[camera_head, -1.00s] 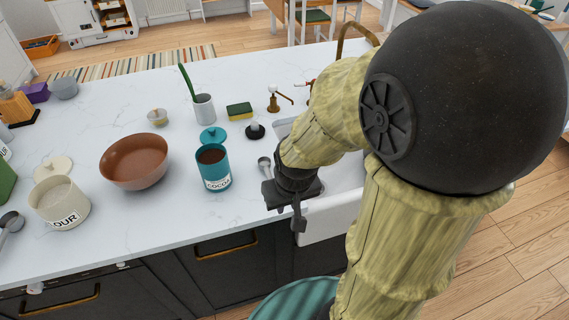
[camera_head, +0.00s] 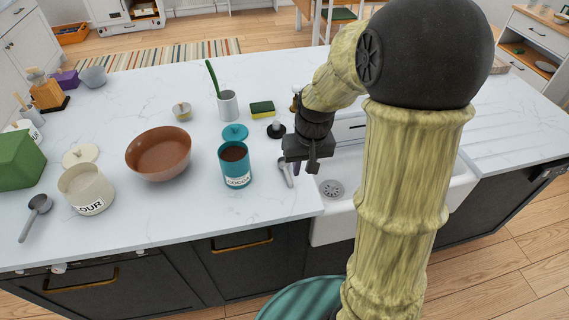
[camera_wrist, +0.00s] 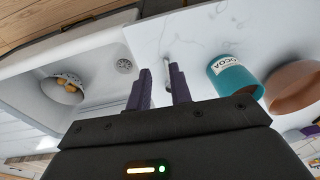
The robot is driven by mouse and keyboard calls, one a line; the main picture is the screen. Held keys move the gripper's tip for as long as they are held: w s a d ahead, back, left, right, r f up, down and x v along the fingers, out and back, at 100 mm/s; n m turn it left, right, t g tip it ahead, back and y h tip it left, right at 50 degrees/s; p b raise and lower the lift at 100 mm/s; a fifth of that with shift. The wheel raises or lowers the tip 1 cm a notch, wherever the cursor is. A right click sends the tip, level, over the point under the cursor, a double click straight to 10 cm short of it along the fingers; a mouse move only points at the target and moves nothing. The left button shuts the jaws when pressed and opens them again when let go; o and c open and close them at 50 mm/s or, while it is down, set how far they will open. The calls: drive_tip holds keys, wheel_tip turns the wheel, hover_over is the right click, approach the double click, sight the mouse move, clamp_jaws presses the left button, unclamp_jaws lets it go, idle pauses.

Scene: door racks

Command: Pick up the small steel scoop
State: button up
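The small steel scoop (camera_head: 285,170) lies on the white counter just right of the teal cocoa canister (camera_head: 235,165), close to the sink edge. My gripper (camera_head: 304,166) is above the counter edge by the sink, slightly right of the scoop, fingers pointing down. In the wrist view my gripper (camera_wrist: 160,70) has its two purple fingers apart with nothing held. Part of the scoop (camera_wrist: 168,72) shows between and beyond the fingertips, near the right finger. Whether the fingers touch it cannot be told. A larger grey scoop (camera_head: 36,212) lies at the far left.
The brown bowl (camera_head: 158,153), flour canister (camera_head: 84,188) and teal lid (camera_head: 235,132) stand on the counter to the left.

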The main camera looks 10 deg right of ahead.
drive_tip(key=w+d+r+g+y+p, duration=0.1)
drive_tip(key=w+d+p, duration=0.1)
drive_tip(key=w, duration=0.7)
drive_tip(key=shift+w+d+r+y, duration=0.25)
drive_tip(key=shift+d+r+y, duration=0.05)
drive_tip(key=shift+r, duration=0.1)
drive_tip(key=p, duration=0.3)
hover_over(289, 177)
drive_tip(key=d, duration=0.1)
wheel_tip(289, 177, down, 12)
drive_tip(key=shift+s+d, duration=0.1)
drive_tip(key=shift+d, duration=0.05)
drive_tip(key=shift+a+f+p, duration=0.25)
drive_tip(key=shift+f+p, duration=0.4)
drive_tip(key=shift+f, duration=0.65)
drive_tip(key=shift+a+f+p, duration=0.25)
drive_tip(key=shift+f+p, duration=0.4)
drive_tip(key=shift+f, duration=0.6)
drive_tip(key=shift+c, duration=0.2)
clamp_jaws()
